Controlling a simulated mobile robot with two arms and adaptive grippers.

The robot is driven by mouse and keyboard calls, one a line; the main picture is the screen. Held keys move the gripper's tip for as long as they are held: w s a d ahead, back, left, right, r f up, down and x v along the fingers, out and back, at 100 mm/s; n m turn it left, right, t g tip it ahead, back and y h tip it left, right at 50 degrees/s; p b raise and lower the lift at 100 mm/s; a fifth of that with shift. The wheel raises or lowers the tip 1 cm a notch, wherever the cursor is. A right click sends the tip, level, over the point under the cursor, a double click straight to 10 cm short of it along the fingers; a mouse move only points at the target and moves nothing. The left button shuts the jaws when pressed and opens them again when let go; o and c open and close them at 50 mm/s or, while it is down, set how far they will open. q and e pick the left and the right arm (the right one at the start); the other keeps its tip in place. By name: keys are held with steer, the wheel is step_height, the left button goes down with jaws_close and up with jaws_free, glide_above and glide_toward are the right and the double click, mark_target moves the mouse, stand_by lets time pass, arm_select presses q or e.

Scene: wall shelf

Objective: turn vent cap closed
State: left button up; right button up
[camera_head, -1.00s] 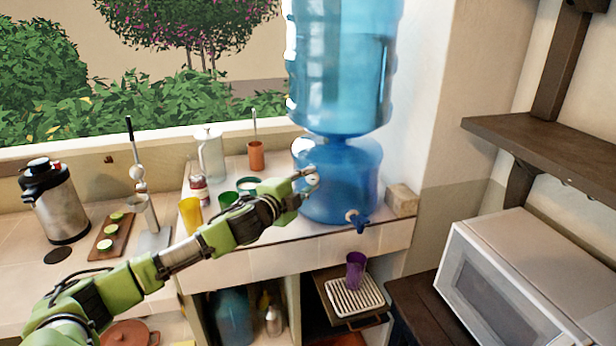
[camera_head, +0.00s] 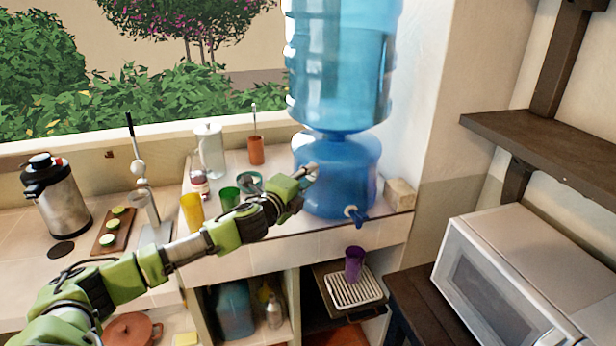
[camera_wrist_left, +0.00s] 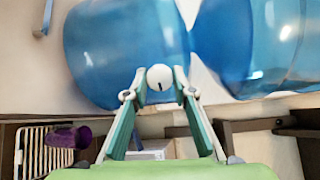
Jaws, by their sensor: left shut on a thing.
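The vent cap (camera_wrist_left: 160,77) is a small round white knob with a short dark mark, on the side of the blue water dispenser. My left gripper (camera_wrist_left: 158,88) is shut on it, one fingertip on each side, in the left wrist view. In the head view my left gripper (camera_head: 308,174) reaches in from the left to the dispenser base (camera_head: 342,194), and its fingers mostly hide the cap. The blue bottle (camera_head: 340,70) stands upright on the base. My right gripper is not in view.
A blue tap (camera_head: 358,215) sticks out low on the dispenser's front. A purple cup (camera_head: 354,262) stands on the rack beneath. A microwave (camera_head: 490,285) is at right.

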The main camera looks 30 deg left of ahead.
arm_select(q)
steer(key=o, duration=1.1)
steer(key=s+d+r, duration=0.1)
steer(key=s, duration=1)
steer(key=shift+s, duration=0.4)
steer(key=shift+d+r, duration=0.1)
